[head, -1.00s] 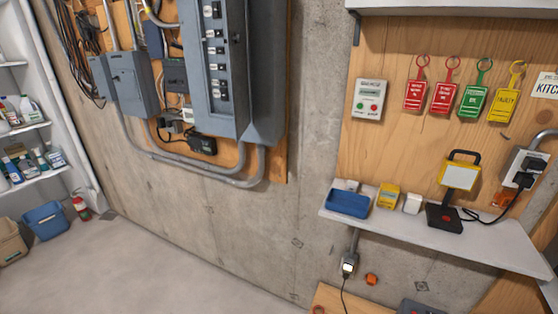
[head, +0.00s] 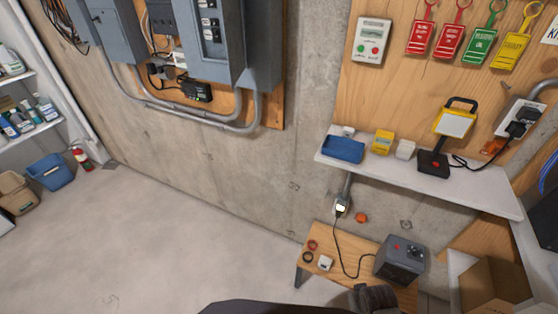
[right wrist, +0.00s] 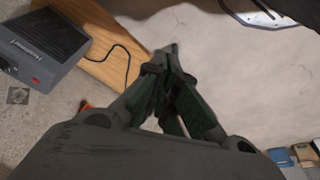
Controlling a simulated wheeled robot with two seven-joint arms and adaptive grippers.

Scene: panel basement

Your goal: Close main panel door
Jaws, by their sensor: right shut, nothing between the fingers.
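The grey main panel (head: 190,50) hangs on the wall at the upper left of the head view, cut off by the top edge. Its front shows several dark breakers (head: 211,30), so they are uncovered. A grey face (head: 262,50) stands along its right side; I cannot tell whether this is the door or the box's side. My right gripper (right wrist: 171,52) is shut and empty in the right wrist view, over the floor beside a low wooden bench. In the head view a dark part of my arm shows at the bottom edge, well below the panel. My left gripper is not in view.
A wall shelf (head: 480,190) holds a blue bin (head: 344,150) and a work lamp (head: 452,125). A wooden bench (head: 343,245) with a grey heater (head: 402,260) stands below, with a box (head: 490,285) to its right. The floor (head: 150,240) below the panel is clear.

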